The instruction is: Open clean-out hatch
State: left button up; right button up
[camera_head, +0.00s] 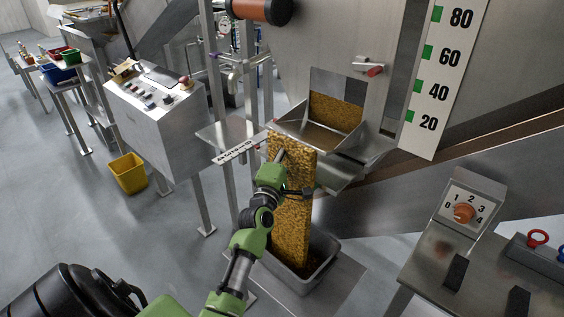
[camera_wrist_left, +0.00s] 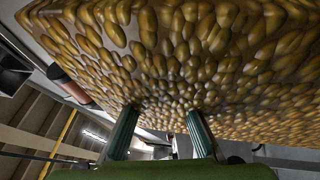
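The hatch opening with its grey metal panel (camera_head: 337,84) is in the machine wall in the head view, and golden chips show behind it. A metal chute (camera_head: 350,158) sits below. A thick column of chips (camera_head: 292,225) runs from the chute down to a grey bin (camera_head: 313,281); chips also fill the upper left wrist view (camera_wrist_left: 200,55). My left gripper (camera_head: 288,176) is at the column's upper part, in front of or touching it. In the left wrist view its two fingers (camera_wrist_left: 162,120) stand apart, with nothing seen held between them. My right gripper is out of view.
A red-ended handle (camera_head: 374,70) sits right of the hatch. A sign shelf (camera_head: 238,151) and a control box (camera_head: 163,107) stand left. A yellow bucket (camera_head: 128,173) is on the floor. A dial box (camera_head: 466,210) is at the right. Floor left of the bin is clear.

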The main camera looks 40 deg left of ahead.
pick_arm(q)
jog(key=v, duration=1)
jog(key=shift+s, duration=0.3)
jog(key=shift+d, duration=0.1)
